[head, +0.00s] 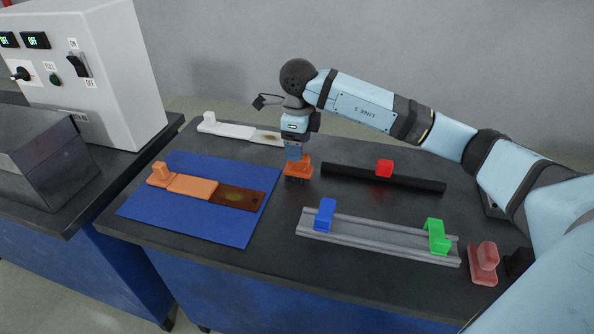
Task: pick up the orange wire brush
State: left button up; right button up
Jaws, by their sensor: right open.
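The orange wire brush (298,169) is a small block with short dark bristles along its lower edge. It stands on the dark table near the middle. My right gripper (293,156) points straight down directly over the brush, with its fingertips at the brush's top. The jaws are open, and the fingers partly hide the brush's upper part. I cannot tell whether the fingers touch it. My left gripper is not in view.
A blue mat (142,212) with an orange-handled plate (194,187) lies left. A white-handled plate (232,130) is behind. A black bar (420,182) with a red block lies right. A grey rail (375,237) with blue and green clips is in front. A pink block (483,264) stands front right.

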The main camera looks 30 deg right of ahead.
aim_at(299, 167)
notch_tip(299, 167, down, 7)
jog(key=shift+f+b, duration=0.2)
jog(key=shift+b, duration=0.15)
jog(key=c, duration=1.1)
